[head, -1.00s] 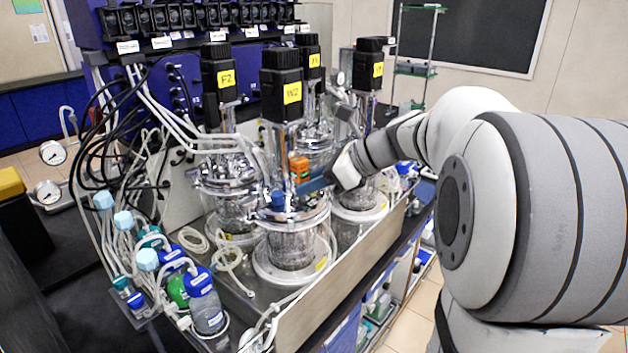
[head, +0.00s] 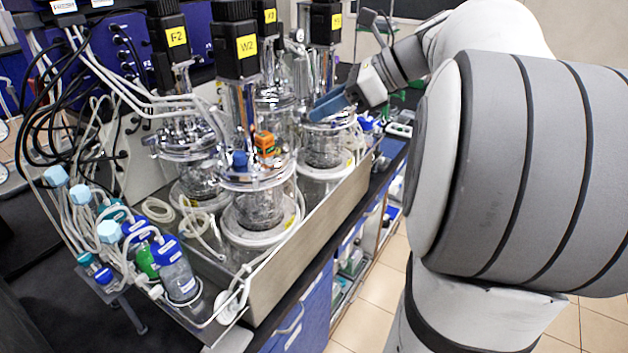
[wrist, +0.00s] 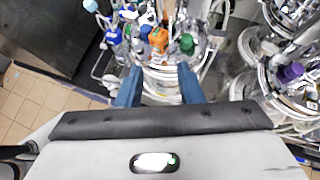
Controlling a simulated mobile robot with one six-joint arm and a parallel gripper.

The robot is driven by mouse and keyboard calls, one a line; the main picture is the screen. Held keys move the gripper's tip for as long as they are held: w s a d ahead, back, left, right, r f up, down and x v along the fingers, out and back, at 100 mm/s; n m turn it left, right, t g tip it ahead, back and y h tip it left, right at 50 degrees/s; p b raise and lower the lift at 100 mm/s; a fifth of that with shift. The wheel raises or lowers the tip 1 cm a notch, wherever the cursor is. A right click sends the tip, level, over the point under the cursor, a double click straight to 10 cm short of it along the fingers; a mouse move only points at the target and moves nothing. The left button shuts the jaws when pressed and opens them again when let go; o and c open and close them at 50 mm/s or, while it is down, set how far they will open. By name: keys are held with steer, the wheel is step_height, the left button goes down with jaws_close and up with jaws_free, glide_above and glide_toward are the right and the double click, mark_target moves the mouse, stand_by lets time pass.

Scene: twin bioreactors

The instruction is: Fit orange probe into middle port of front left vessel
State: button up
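The orange probe (head: 265,142) stands upright at the lid of the nearest glass vessel (head: 258,208), under the motor labelled W2. Its lower end is hidden among the lid fittings, so I cannot tell how deep it sits. A blue-capped fitting (head: 240,160) is beside it on the same lid. My gripper (head: 328,105) is up and to the right of the probe, apart from it. In the wrist view my gripper's two blue fingers (wrist: 158,82) are spread with nothing between them. The orange probe (wrist: 158,38) shows beyond them, between the blue fitting and a green cap (wrist: 187,44).
Other vessels stand behind and to the right, with tall black motors (head: 325,22) above them. Tubes and blue-capped bottles (head: 178,270) crowd the left. A metal tray wall (head: 310,232) runs along the front. The floor on the right is clear.

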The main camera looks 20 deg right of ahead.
steer(key=s+a+f+n+g+h, duration=0.1)
steer(key=s+a+f+n+h, duration=0.3)
steer(key=s+f+n, duration=0.4)
steer(key=s+a+f+n+g+h, duration=0.1)
steer(key=s+a+f+n+h, duration=0.3)
steer(key=s+f+n, duration=0.4)
step_height(320, 180, down, 4)
steer(key=n+h, duration=0.1)
steer(key=n, duration=0.7)
steer(key=shift+s+a+f+n+g, duration=0.2)
steer(key=shift+a+f+n+g, duration=0.1)
steer(key=shift+a, duration=0.1)
